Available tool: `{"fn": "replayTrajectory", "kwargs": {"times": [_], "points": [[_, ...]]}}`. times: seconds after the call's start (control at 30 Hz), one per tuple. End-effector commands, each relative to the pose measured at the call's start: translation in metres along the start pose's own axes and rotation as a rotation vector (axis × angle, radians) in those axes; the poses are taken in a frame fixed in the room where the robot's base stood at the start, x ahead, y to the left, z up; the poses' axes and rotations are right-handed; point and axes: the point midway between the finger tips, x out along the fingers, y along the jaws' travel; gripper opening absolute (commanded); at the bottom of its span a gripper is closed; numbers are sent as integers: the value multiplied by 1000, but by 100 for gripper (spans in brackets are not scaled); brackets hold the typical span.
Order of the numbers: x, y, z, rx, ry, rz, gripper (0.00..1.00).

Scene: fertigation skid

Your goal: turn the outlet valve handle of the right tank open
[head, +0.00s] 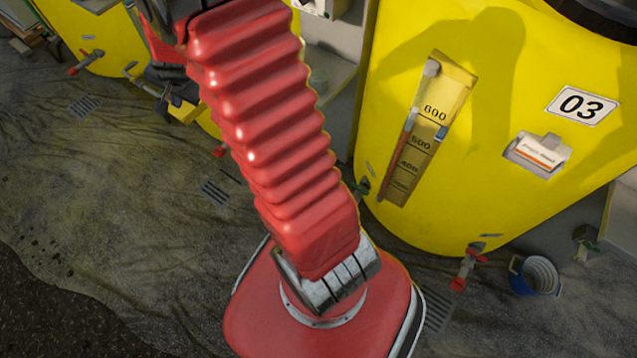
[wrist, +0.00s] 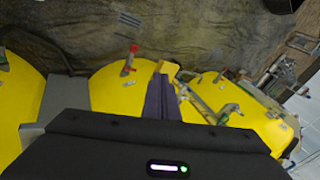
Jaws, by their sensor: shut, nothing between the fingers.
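The right tank (head: 480,200) is the large yellow one marked 03 in the head view. Its outlet valve handle (head: 459,283) is red and sits low on the tank's front, on a small metal outlet; its exact angle is hard to read. My gripper (head: 182,110) is at the upper left of the head view, far from that valve, partly hidden by my red arm. In the wrist view my gripper (wrist: 160,68) shows dark fingers with a tan tip, shut and empty. A red-handled valve (wrist: 131,52) lies beyond the fingertips there, apart from them; I cannot tell which tank it serves.
A blue bucket (head: 537,276) stands on the floor right of the outlet. Another yellow tank (head: 95,35) with a red-handled valve (head: 85,62) is at the upper left. The floor (head: 110,220) at left is open, with small grates.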

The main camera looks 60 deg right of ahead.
Motion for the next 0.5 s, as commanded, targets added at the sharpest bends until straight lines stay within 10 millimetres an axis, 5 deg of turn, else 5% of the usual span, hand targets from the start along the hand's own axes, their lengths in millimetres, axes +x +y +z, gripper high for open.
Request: {"fn": "replayTrajectory", "kwargs": {"times": [0.5], "points": [[130, 110, -86, 478, 174, 110, 0]]}}
